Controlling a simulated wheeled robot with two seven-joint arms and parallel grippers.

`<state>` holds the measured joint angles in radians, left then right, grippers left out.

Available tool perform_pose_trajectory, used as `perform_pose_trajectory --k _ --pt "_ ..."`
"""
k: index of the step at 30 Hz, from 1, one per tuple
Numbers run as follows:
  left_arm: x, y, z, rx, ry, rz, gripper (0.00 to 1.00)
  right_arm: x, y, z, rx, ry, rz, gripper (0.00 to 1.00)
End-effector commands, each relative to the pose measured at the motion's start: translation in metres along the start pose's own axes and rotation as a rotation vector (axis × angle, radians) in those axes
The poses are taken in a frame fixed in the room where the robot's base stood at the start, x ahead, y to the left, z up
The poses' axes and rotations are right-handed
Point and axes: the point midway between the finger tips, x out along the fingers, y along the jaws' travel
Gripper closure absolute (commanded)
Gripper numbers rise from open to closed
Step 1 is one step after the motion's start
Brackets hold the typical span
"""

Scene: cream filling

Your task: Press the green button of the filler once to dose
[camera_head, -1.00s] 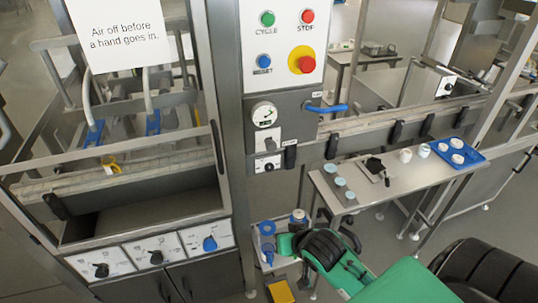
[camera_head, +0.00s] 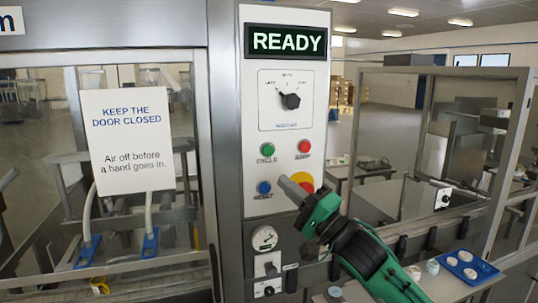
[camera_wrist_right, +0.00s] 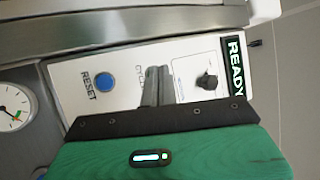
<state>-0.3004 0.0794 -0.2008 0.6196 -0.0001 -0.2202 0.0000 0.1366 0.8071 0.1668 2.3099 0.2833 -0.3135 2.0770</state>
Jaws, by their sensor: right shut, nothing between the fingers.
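The green CYCLE button (camera_head: 266,149) is on the white control panel (camera_head: 285,110) of the filler, under a display reading READY. My right gripper (camera_head: 283,180) is shut and empty, in front of the panel. In the head view its fingertips appear just below and right of the green button, which is fully visible there. In the right wrist view the shut fingers (camera_wrist_right: 152,85) lie over the panel beside the CYCLE label, and the green button is hidden behind them. I cannot tell whether they touch the panel. My left gripper is out of view.
The red STOP button (camera_head: 304,146) is right of the green one; the blue RESET button (camera_head: 264,188) is below it. The red-and-yellow emergency stop (camera_head: 303,179) is partly hidden by my right gripper. A pressure gauge (camera_head: 264,239) is lower down.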

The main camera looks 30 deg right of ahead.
Motion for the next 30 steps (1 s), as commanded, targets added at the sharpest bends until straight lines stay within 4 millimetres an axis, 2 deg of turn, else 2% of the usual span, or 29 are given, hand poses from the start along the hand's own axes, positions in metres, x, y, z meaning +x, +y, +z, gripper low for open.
perform_pose_trajectory --k 1,3,9,20,30 --pt "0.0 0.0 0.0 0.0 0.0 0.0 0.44 0.003 -0.013 -0.002 0.023 -0.013 -0.033 1.0" --pt "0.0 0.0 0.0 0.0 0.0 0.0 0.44 0.006 -0.026 -0.004 0.056 -0.027 -0.066 1.0" --pt "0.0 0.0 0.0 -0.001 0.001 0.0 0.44 0.008 -0.039 -0.005 0.093 -0.045 -0.1 1.0" --pt "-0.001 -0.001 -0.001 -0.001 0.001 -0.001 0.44 0.01 -0.037 -0.007 0.093 -0.044 -0.099 1.0" --pt "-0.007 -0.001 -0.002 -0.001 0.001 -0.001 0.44 0.041 -0.019 -0.024 0.092 -0.043 -0.099 1.0"
